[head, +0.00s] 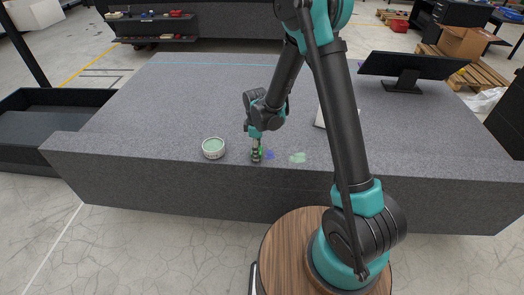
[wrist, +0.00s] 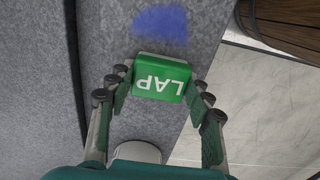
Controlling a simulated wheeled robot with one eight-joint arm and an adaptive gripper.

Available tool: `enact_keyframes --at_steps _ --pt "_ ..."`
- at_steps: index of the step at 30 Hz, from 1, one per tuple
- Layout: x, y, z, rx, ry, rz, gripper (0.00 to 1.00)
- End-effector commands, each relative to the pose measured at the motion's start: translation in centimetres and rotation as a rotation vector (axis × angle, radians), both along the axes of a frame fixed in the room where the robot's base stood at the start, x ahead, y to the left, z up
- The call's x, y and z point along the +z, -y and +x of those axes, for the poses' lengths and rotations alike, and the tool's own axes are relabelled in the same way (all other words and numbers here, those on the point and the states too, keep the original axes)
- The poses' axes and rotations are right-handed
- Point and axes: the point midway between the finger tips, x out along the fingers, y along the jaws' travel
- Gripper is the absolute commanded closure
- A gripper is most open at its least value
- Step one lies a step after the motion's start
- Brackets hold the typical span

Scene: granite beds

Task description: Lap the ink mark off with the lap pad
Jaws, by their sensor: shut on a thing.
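The lap pad (wrist: 158,80) is a green block with white LAP lettering. My gripper (wrist: 161,84) is shut on it, one finger on each side. The ink mark (wrist: 160,24) is a blue smudge on the grey granite, just beyond the pad and apart from it in the wrist view. In the head view my gripper (head: 256,158) is low at the granite's front edge, with the ink mark (head: 270,154) close on its right. The pad is mostly hidden there. I cannot tell whether the pad touches the granite.
A round tub of pale green stuff (head: 213,147) stands left of my gripper. A pale green patch (head: 297,157) lies right of the ink mark on the granite bed (head: 180,100). A monitor (head: 410,68) stands at the back right. The bed's left middle is clear.

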Motion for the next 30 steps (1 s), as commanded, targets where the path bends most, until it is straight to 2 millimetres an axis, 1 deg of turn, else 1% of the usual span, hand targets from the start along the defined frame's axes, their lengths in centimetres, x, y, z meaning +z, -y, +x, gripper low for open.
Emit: enact_keyframes --at_steps 1,11,22,30 --pt "-0.1 -0.5 0.0 0.003 0.000 0.005 0.94" --pt "-0.1 -0.5 0.0 0.003 0.000 0.007 0.94" --pt "1.6 -0.4 0.0 0.002 0.000 0.004 0.94" --pt "1.7 -0.3 0.0 0.001 0.000 0.003 0.94"
